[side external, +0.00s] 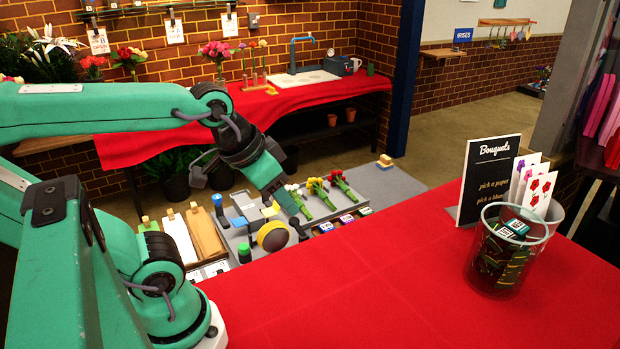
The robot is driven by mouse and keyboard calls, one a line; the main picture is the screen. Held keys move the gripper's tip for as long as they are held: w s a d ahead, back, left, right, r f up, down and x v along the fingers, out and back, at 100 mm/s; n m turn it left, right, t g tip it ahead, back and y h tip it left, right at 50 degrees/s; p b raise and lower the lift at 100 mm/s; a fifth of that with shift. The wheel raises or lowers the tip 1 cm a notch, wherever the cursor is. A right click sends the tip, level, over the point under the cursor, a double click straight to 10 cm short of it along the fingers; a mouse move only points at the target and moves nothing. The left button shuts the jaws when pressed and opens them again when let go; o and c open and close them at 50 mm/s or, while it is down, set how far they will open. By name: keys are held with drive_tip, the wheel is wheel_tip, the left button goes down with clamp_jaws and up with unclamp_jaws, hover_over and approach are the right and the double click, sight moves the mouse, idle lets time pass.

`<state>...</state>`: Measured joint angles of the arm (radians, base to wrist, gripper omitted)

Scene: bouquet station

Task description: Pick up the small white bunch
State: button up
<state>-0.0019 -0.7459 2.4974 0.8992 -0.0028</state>
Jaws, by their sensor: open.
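Three small flower bunches with green stems lie in a row on a grey board. The bunch with white heads (291,187) is the leftmost. A yellow one (315,185) and a red one (337,175) lie to its right. I see nothing held between the jaws.
The grey board (372,183) also carries a yellow-and-black round item (272,236), a blue block and several small pegs. Paper rolls (205,233) lie at its left.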

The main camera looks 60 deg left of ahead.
drive_tip(key=w+a+n+y, duration=0.1)
drive_tip(key=w+a+n, duration=0.5)
drive_tip(key=w, duration=0.4)
drive_tip(key=n+g, duration=0.3)
drive_tip(key=n, duration=0.9)
hover_over(299, 201)
drive_tip(key=s+d, duration=0.1)
drive_tip(key=shift+y, duration=0.4)
drive_tip(key=shift+s+f, duration=0.1)
drive_tip(key=shift+f, duration=13.45)
drive_tip(key=shift+f, duration=0.1)
drive_tip(key=shift+x, duration=2.5)
